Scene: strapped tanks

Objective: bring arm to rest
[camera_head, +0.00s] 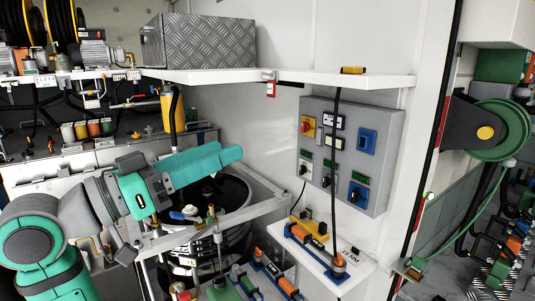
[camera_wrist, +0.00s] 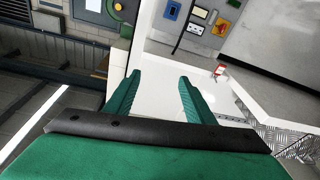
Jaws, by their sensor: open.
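My green arm reaches in from the lower left in the head view. My gripper (camera_head: 215,160) is held in the air in front of the white wall, above a dark round tank (camera_head: 235,192) in a metal frame. In the wrist view, the two green fingers of my gripper (camera_wrist: 158,98) stand apart with nothing between them. No held object shows in either view. The fingers overlap each other in the head view, and my arm hides part of the tank.
A white shelf (camera_head: 300,77) carries a metal checker-plate box (camera_head: 205,42). A grey control panel (camera_head: 345,155) hangs on the wall above a small white ledge (camera_head: 345,270) with tools. A green hose reel (camera_head: 500,130) is at the right. Cluttered benches fill the left.

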